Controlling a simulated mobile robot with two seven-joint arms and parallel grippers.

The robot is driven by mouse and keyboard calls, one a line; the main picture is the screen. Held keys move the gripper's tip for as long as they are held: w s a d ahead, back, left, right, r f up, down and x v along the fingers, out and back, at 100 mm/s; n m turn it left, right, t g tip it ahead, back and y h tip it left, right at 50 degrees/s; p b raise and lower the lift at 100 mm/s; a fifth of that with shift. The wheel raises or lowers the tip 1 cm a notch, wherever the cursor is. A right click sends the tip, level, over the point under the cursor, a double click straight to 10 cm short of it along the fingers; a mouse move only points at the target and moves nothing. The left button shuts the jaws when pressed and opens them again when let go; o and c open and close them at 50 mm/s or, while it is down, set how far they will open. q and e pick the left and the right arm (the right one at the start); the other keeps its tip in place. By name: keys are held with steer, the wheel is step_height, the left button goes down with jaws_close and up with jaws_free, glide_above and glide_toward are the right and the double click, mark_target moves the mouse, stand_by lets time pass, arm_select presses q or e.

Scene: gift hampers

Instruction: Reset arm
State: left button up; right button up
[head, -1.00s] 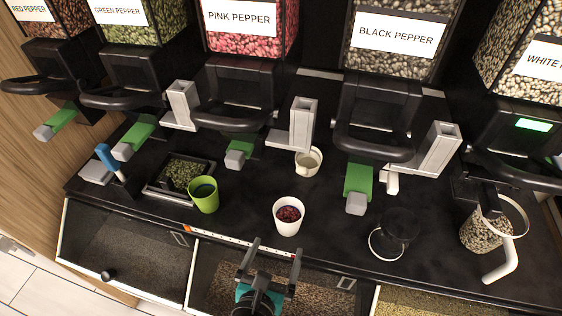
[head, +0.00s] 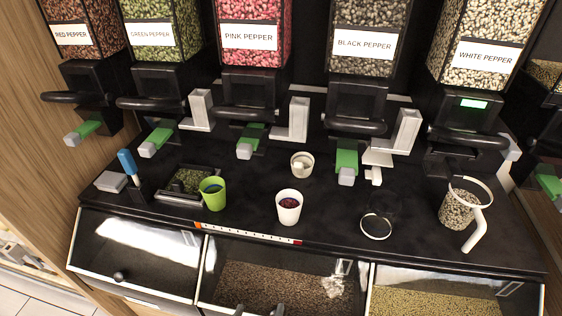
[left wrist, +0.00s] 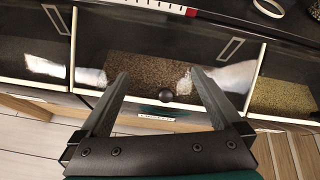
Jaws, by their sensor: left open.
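My left gripper (head: 260,311) shows only as dark fingertips at the bottom edge of the head view. In the left wrist view its two fingers (left wrist: 159,76) stand wide apart with nothing between them. Beyond them is the front of a counter bin (left wrist: 150,72) with a dark round knob (left wrist: 166,96), seen between the fingers. The gripper appears apart from the bin, and holds nothing. My right gripper is in neither view.
On the black counter stand a green cup (head: 212,194), a white cup with dark red contents (head: 289,208), a smaller pale cup (head: 302,165) and a clear jar of peppercorns (head: 457,209). Pepper dispensers (head: 254,100) line the back. Bins (head: 285,285) line the front.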

arm_select(q)
steer(key=s+a+f+n+g+y+b, duration=0.1)
steer(key=s+a+f+n+g+b, duration=0.2)
steer(key=f+n, duration=0.6)
steer(key=s+a+f+n+g+y, duration=0.15)
steer(key=s+a+f+n, duration=0.3)
steer(key=f, duration=0.75)
steer(key=s+a+f+n+g+b, duration=0.2)
steer(key=s+a+f+n+g, duration=0.1)
steer(key=s+f+n, duration=0.3)
steer(key=s+a+f+n+g+b, duration=0.1)
steer(key=s+a+f+n+g, duration=0.2)
steer(key=s+f+n, duration=0.4)
steer(key=s+n, duration=0.4)
steer(key=n, duration=0.2)
steer(key=shift+s+a+f+b, duration=0.15)
steer(key=shift+s+f+b, duration=0.1)
steer(key=shift+b, duration=0.1)
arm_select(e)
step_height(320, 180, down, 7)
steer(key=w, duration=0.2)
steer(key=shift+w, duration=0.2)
arm_select(q)
steer(key=shift+w+h, duration=0.1)
steer(key=shift+h, duration=0.15)
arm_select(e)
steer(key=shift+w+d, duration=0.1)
